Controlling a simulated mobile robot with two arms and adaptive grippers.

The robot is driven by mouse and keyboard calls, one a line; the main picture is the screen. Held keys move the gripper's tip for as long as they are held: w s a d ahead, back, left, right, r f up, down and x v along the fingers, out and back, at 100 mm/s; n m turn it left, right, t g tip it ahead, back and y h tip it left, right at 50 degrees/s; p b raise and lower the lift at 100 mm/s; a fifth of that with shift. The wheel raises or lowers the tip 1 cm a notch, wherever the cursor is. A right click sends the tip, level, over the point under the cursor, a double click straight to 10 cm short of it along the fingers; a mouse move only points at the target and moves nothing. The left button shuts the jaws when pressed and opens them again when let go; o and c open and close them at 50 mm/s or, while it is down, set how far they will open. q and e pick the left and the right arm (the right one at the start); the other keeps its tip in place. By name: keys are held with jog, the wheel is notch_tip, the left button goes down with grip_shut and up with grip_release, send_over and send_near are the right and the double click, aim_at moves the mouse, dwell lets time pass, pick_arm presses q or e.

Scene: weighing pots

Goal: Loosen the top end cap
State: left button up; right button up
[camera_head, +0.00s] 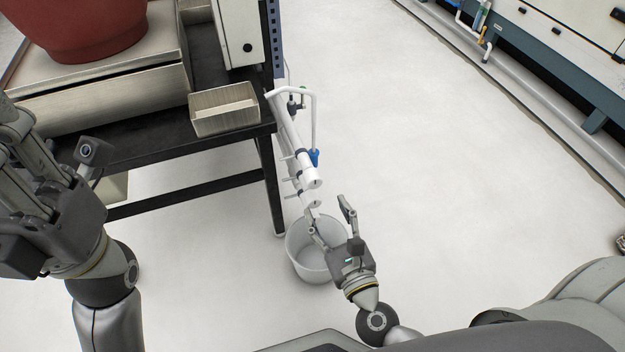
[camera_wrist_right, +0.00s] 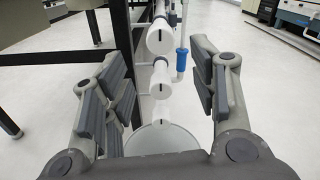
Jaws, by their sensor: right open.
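White horizontal pipes are mounted beside the table leg, one above another. The top end cap (camera_head: 313,184) is a round white disc with a dark slot; it shows largest in the right wrist view (camera_wrist_right: 160,41). A middle end cap (camera_wrist_right: 160,91) and a partly hidden lower one sit below it. My right gripper (camera_head: 326,208) is open and empty in front of the pipe ends. In the right wrist view its fingers stand apart on either side of the caps, touching none. My left gripper (camera_head: 35,215) is at the left edge; its fingers are unclear.
A white bucket (camera_head: 309,262) stands on the floor below the pipe ends. A blue fitting (camera_head: 314,157) hangs on a thin white pipe to the right. A black table (camera_head: 150,150) holds an open box (camera_head: 224,124) and a red pot (camera_head: 95,30).

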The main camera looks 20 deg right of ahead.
aim_at(315, 185)
jog(key=w, duration=1)
jog(key=shift+w+a+r, duration=0.1)
jog(key=shift+w+a, duration=0.05)
jog(key=c, duration=1)
